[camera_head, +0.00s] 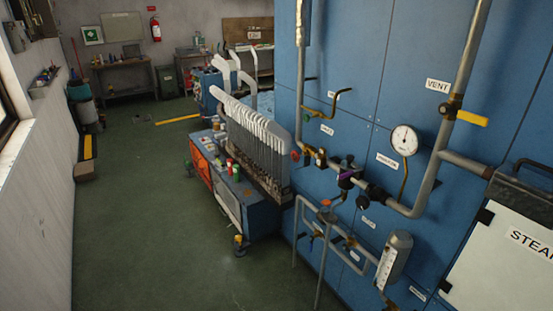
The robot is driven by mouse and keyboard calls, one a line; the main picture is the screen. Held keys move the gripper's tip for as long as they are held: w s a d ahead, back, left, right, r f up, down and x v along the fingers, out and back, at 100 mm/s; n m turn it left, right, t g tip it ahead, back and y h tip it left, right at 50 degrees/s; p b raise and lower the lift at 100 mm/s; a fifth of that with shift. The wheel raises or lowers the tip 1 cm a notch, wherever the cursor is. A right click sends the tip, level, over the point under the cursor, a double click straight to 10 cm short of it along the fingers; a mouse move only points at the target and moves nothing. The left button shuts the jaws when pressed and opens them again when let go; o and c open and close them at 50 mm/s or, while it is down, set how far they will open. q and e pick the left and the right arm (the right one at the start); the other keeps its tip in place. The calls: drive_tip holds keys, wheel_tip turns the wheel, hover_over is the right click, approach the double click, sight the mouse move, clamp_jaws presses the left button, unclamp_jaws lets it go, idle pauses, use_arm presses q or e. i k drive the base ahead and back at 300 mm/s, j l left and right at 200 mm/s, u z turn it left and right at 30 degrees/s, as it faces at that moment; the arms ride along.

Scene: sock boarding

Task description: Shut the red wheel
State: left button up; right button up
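A small red round part (295,156), which looks like a valve wheel, sits on the left end of the pipework in front of the blue cabinet wall. A second small reddish part (326,203) shows lower down on the thinner pipes. They are too small to tell whether either valve is open or shut. Neither of my grippers is in view.
The blue cabinet wall (345,85) carries a pressure gauge (405,140), a yellow lever (472,118), and a black knob (362,202). A steam door (505,265) is at right. A sock machine (245,195) stands left of the pipes.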

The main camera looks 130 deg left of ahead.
sight(295, 157)
drive_tip(key=u, duration=4.15)
